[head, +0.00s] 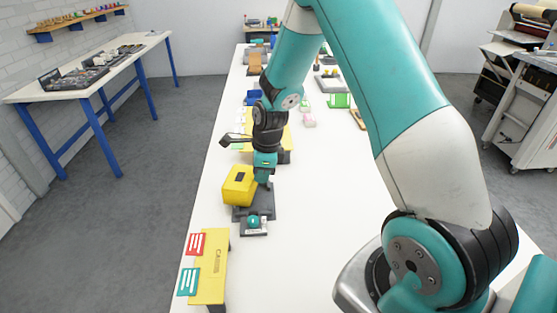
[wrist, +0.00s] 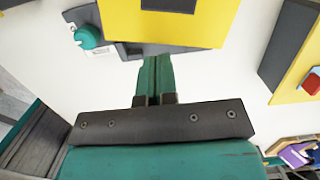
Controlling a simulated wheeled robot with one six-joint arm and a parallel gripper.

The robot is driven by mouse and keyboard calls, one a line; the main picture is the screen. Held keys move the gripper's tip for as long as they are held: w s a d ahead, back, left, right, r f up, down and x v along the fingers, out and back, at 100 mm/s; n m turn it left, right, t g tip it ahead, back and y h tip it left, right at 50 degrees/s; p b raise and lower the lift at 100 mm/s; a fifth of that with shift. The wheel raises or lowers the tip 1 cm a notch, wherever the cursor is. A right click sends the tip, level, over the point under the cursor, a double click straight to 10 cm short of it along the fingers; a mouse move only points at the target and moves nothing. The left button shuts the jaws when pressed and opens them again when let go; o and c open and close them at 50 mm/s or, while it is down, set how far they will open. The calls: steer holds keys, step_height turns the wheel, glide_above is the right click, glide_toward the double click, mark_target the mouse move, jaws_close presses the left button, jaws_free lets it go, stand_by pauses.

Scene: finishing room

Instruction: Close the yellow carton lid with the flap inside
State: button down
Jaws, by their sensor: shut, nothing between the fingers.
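The yellow carton (head: 240,186) stands on a dark grey base (head: 266,204) on the long white table. A small dark patch shows on its yellow top. In the wrist view a flat yellow face of the carton (wrist: 160,30) fills the top middle, with a dark rectangle at the picture's edge. I cannot tell how its lid and flap stand. My gripper (head: 264,184) points down just right of the carton, partly in front of the base. In the wrist view my gripper's teal fingers (wrist: 154,60) are together and empty, beside the carton's edge; contact is unclear.
A teal knob (head: 253,220) sits on a grey block in front of the base. A yellow board (head: 212,265) with red and teal cards lies nearer. Another yellow piece (head: 283,140) and several small items stand behind my gripper. The table right of the base is clear.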

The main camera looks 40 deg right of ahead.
mark_target(240, 177)
steer(key=shift+w+a+r+p, duration=0.45)
steer(key=shift+w+a, duration=0.15)
steer(key=shift+w, duration=0.15)
steer(key=shift+w+a+r+p, duration=0.4)
steer(key=shift+w+a+r, duration=0.05)
steer(key=shift+w+a, duration=0.25)
steer(key=shift+w+a+r+p, duration=0.45)
steer(key=shift+w+a, duration=0.1)
steer(key=shift+w, duration=0.2)
steer(key=shift+f, duration=0.1)
steer(key=shift+w+a+f+b, duration=0.1)
steer(key=shift+f+b, duration=0.25)
steer(key=shift+f, duration=0.2)
steer(key=shift+f, duration=0.1)
steer(key=shift+f, duration=0.35)
steer(key=shift+r, duration=0.15)
